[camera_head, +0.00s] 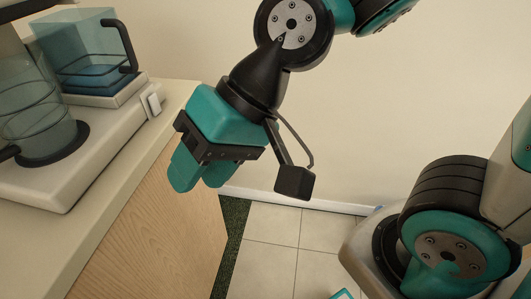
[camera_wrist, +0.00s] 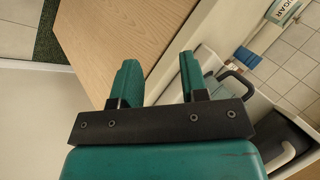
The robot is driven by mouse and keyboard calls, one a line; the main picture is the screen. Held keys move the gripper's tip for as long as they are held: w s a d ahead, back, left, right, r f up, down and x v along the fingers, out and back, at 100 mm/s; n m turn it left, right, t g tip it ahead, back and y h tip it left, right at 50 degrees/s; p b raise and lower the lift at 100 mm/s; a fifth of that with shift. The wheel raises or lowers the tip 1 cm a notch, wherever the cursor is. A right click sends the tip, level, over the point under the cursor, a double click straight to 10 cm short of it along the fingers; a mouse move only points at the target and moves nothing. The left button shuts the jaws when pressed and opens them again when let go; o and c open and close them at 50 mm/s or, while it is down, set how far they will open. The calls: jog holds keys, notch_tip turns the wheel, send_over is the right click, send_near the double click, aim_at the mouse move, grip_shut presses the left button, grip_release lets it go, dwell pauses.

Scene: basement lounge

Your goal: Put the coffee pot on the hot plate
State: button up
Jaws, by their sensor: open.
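A round, clear bluish glass vessel with ring lines (camera_head: 38,112), which looks like a coffee pot, stands at the left of the head view. It rests on a dark round plate (camera_head: 72,143) on a white base. A black handle end shows at its lower left, and its top is partly cut off. Behind it, a square clear bluish container (camera_head: 88,45) with a black handle stands on a white block. My gripper (camera_head: 200,178) is open and empty, to the right of the counter edge and apart from both vessels. Its two teal fingers also show in the wrist view (camera_wrist: 159,70).
The counter (camera_head: 165,100) has a wood-grain side panel (camera_head: 160,215). A white switch-like part (camera_head: 151,101) sits at the appliance's right edge. A canister lettered "SUGAR" (camera_wrist: 283,11) is at the wrist view's upper right. Tiled floor (camera_head: 272,225) and a bare wall lie right of the counter.

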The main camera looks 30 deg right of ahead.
jog(key=s+d+n+h, duration=0.2)
jog(key=d+n+h, duration=0.1)
jog(key=d, duration=0.5)
jog(key=shift+s+n+g+h, duration=0.15)
jog(key=shift+n+g+h, duration=0.2)
jog(key=shift+n, duration=0.25)
jog(key=shift+f, duration=0.1)
notch_tip(320, 180, up, 12)
jog(key=p, duration=1.2)
jog(key=shift+r, duration=0.2)
